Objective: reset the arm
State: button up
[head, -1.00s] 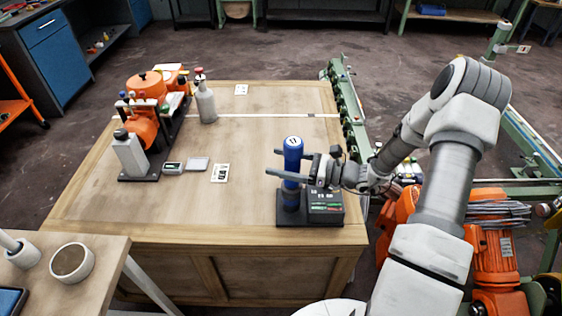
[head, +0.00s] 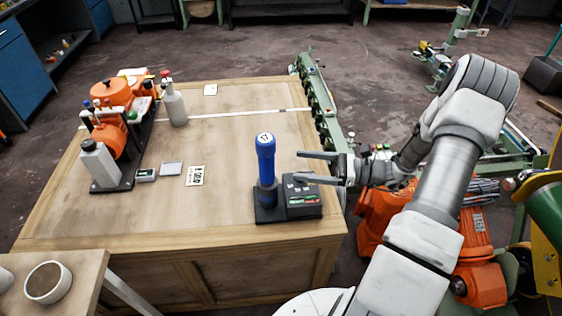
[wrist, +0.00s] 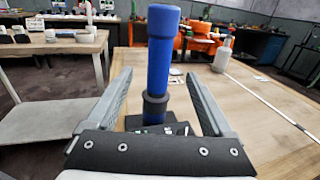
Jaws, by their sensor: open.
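My gripper (head: 318,168) is open and empty at the right end of the table, its fingers pointing left. A blue cylindrical tool (head: 265,158) with a dark lower part stands upright in a black base (head: 290,207). In the head view the fingertips are to the right of the blue tool, apart from it. In the wrist view the blue tool (wrist: 162,50) stands upright beyond the gap between the two open fingers (wrist: 158,88). Nothing is held.
The wooden table (head: 130,220) has clear room in its middle. A green rail (head: 318,100) runs along the right edge.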

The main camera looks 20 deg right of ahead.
jog(key=s+a+r+n+g+h+p, duration=0.1)
jog(key=s+a+r+n+h, duration=0.3)
jog(key=s+r+n+h, duration=0.4)
jog(key=s+a+r+n+g+h+p, duration=0.1)
jog(key=s+a+r+n+h+p, duration=0.3)
jog(key=s+r+n+h, duration=0.4)
jog(key=shift+s+a+r+n, duration=0.65)
jog(key=shift+s+r+n, duration=0.75)
jog(key=shift+r+n, duration=3.2)
jog(key=shift+o, duration=0.2)
jog(key=shift+r+m, duration=0.95)
jog(key=shift+m, duration=0.05)
